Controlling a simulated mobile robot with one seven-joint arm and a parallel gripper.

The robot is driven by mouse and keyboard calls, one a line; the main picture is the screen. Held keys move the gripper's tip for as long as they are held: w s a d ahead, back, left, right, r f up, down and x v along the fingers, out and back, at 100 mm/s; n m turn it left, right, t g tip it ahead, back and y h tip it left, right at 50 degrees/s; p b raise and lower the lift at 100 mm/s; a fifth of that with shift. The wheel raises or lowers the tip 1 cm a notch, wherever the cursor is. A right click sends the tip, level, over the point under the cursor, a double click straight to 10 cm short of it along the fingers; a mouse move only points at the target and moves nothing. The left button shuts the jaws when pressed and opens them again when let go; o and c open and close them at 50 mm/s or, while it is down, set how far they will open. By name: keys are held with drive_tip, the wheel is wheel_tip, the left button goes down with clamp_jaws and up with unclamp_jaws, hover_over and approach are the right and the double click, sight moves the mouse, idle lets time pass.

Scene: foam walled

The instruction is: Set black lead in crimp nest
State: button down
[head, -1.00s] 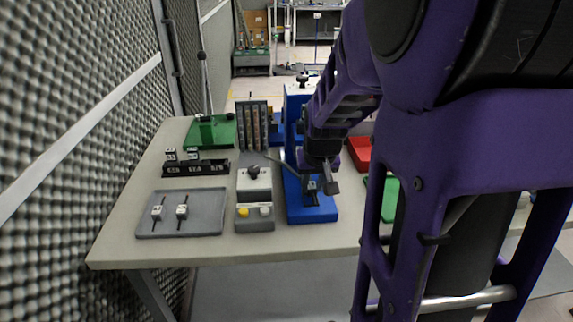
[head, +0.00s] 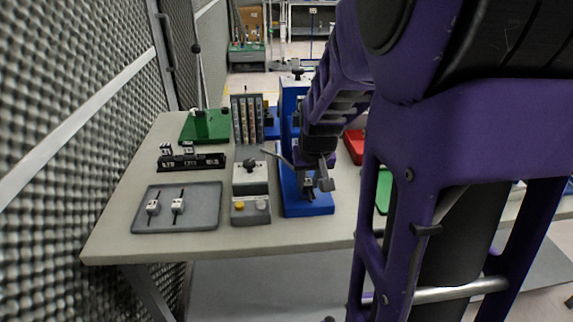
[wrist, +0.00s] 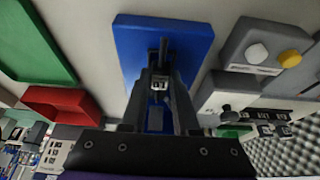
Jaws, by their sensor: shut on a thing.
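The blue crimp press (head: 305,205) stands near the table's front edge, and its base fills the upper middle of the wrist view (wrist: 205,40). My gripper (head: 316,180) is over that base. In the wrist view my gripper (wrist: 161,92) points at the base, its fingers shut on the black lead (wrist: 163,48). A small white block (wrist: 159,84) shows between the fingers. The crimp nest is mostly hidden by my fingers; I cannot tell whether the lead touches it.
Left of the press are a grey button box (head: 250,212) and a grey tray (head: 205,222) with two white-blocked leads. Behind the tray is a black rack (head: 190,162). A red bin (head: 354,147) and green tray (head: 384,190) lie right of the press.

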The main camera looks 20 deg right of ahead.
drive_tip(key=shift+f, duration=0.4)
drive_tip(key=c, duration=0.6)
unclamp_jaws()
